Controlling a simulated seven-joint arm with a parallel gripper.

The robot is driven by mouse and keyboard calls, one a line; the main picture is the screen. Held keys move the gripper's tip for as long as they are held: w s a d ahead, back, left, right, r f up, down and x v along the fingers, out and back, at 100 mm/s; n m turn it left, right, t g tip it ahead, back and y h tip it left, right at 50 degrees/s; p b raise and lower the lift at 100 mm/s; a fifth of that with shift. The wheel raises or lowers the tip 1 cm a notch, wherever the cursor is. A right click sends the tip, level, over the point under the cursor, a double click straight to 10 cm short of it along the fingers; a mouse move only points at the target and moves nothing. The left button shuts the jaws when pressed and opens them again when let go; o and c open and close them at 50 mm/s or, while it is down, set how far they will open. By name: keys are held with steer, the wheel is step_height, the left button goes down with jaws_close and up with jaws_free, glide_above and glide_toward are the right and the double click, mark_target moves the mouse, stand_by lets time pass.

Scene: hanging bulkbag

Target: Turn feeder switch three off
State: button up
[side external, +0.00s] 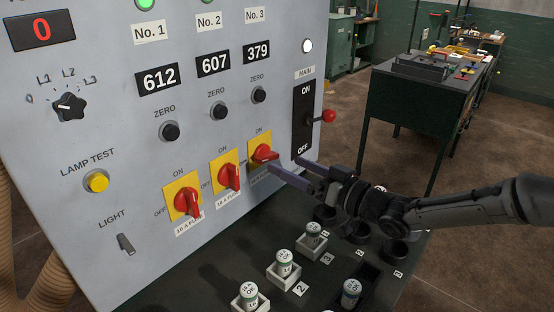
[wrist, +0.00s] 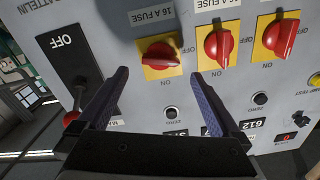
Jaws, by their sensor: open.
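Feeder switch three is the red rotary handle on a yellow plate (side external: 263,154), rightmost of the three in the side view and leftmost in the upside-down wrist view (wrist: 160,55). Its handle lies roughly crosswise, near level. The red handles of switch one (side external: 187,202) and switch two (side external: 229,177) stand roughly upright, toward ON. My gripper (side external: 284,166) is open and empty, its fingertips in front of the panel just below and right of switch three. In the wrist view its fingers (wrist: 160,75) spread to either side of that switch, with no visible contact.
The main switch (side external: 303,118), a black plate with a red ball lever (side external: 328,116), is close to my gripper's right. A dark shelf below holds fuses in white holders (side external: 284,270) and black round sockets (side external: 395,252). The space in front of the panel's left part is clear.

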mark_target(271, 157)
steer(key=shift+x, duration=2.35)
steer(key=shift+c, duration=0.3)
steer(key=c, duration=1.3)
steer(key=shift+o, duration=0.2)
steer(key=shift+n, duration=1.8)
steer(key=o, duration=1.3)
steer(key=shift+s, duration=0.15)
steer(key=v, duration=1.3)
steer(key=shift+s+d, duration=0.2)
steer(key=shift+d, duration=0.05)
